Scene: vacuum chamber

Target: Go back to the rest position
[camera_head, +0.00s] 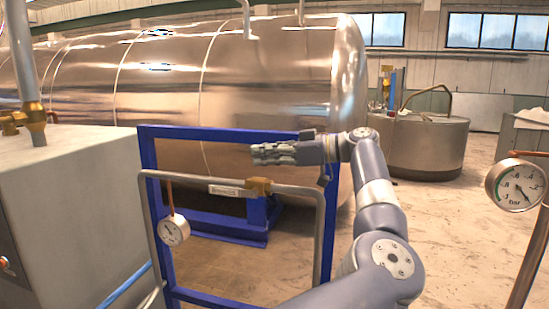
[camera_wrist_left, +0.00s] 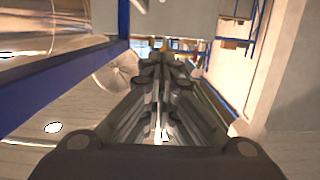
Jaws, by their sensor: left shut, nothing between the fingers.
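My left gripper (camera_head: 258,154) is shut and empty. Its arm rises from the bottom of the head view, bends at the elbow and points the fingers to the left. The fingers are in front of the large steel tank in the picture, near the top bar of the blue frame (camera_head: 228,134) and above the brass valve (camera_head: 259,186) on the grey pipe. In the left wrist view the closed fingers (camera_wrist_left: 163,58) reach forward with nothing between them. My right gripper is in neither view.
A large shiny cylinder tank (camera_head: 265,75) fills the back. A gauge (camera_head: 173,230) hangs on the pipe, and another gauge (camera_head: 515,185) stands at the right. A grey cabinet (camera_head: 70,215) is at the left. A smaller round tank (camera_head: 425,146) stands behind open floor (camera_head: 460,240).

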